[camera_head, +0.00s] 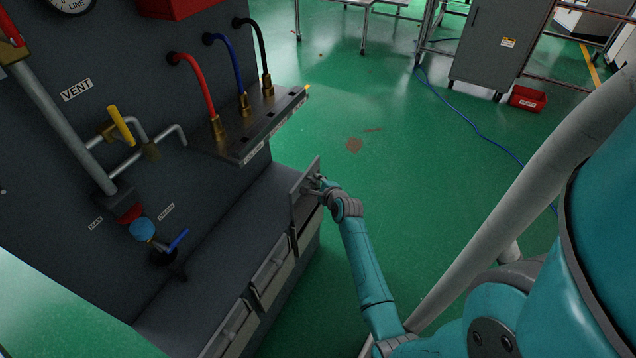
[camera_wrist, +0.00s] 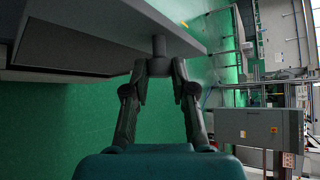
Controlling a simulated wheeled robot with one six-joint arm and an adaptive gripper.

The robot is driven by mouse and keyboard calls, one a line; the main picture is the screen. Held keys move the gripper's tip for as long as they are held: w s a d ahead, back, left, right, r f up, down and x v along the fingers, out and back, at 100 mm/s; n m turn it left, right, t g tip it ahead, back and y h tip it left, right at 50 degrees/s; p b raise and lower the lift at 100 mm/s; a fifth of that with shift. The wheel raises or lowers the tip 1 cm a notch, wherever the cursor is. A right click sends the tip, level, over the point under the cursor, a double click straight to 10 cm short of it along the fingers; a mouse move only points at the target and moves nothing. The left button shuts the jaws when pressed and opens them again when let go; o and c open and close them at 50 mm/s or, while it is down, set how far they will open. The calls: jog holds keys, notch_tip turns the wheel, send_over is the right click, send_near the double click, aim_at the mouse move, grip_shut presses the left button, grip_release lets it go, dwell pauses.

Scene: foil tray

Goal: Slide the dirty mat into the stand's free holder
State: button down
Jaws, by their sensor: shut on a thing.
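My gripper (camera_head: 318,184) is at the far end of the grey bench, at a flat grey panel (camera_head: 302,201) standing there. In the wrist view my gripper (camera_wrist: 159,64) has its two fingers closed on a short grey handle (camera_wrist: 159,46) that sticks out from the panel (camera_wrist: 105,18). The panel stands out from the bench; I cannot tell whether it is a drawer front or a door. What lies behind it is hidden. I can make out no dirty mat and no stand with holders in either view.
The grey bench (camera_head: 205,255) has other fronts with bar handles (camera_head: 271,262) nearer to me. Above it, a shelf (camera_head: 245,143) carries red, blue and black hoses. Green floor (camera_head: 400,170) to the right is mostly clear, with a brown stain (camera_head: 354,145) and a blue cable (camera_head: 465,118).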

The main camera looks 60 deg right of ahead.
jog(key=shift+f, duration=2.05)
notch_tip(320, 180, down, 11)
dwell(1.5)
jog(key=shift+r, duration=0.1)
jog(key=c, duration=0.9)
grip_release()
jog(key=v, duration=1.2)
jog(key=shift+a, duration=0.1)
